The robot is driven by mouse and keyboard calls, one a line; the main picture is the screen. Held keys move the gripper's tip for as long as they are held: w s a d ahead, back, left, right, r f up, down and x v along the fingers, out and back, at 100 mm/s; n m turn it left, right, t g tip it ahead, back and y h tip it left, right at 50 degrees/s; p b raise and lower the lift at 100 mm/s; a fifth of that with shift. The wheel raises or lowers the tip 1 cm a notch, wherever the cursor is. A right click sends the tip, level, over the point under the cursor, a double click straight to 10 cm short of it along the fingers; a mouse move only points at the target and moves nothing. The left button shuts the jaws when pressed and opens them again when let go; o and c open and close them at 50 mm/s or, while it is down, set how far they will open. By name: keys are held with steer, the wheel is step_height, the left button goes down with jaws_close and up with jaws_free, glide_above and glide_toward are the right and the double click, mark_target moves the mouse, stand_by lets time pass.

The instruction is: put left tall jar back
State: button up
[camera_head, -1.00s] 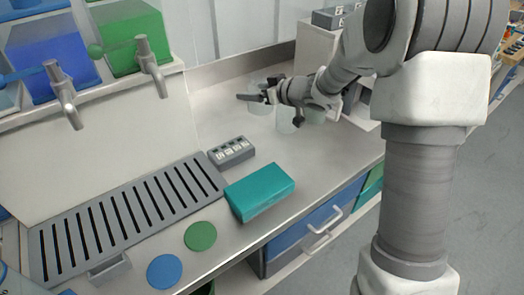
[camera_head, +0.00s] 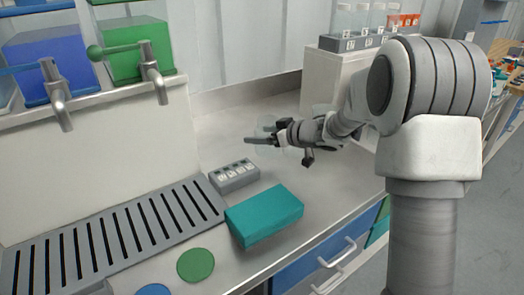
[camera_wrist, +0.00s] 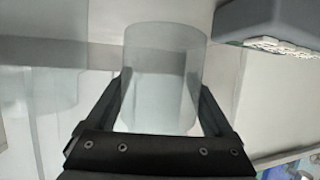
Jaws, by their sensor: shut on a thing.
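My gripper (camera_head: 268,141) reaches left over the steel counter in the head view. In the wrist view its two dark fingers (camera_wrist: 163,105) stand either side of a clear tall jar (camera_wrist: 165,75) and are shut on it. The jar's open rim faces up in that view. In the head view the held jar is faint and partly hidden by the gripper. Another clear vessel (camera_wrist: 45,105) shows at the left of the wrist view, apart from the fingers. I cannot tell whether the held jar touches the counter.
A grey rack (camera_head: 350,43) with several clear vessels stands on a white cabinet (camera_head: 325,70) at the back. A small grey labelled block (camera_head: 234,176) and a teal box (camera_head: 264,215) lie in front of the gripper. A slotted drain (camera_head: 110,235) is left.

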mark_target(262, 146)
steer(key=shift+f+b, duration=0.6)
steer(key=shift+f, duration=1.25)
steer(key=shift+f, duration=0.2)
steer(key=o, duration=1.2)
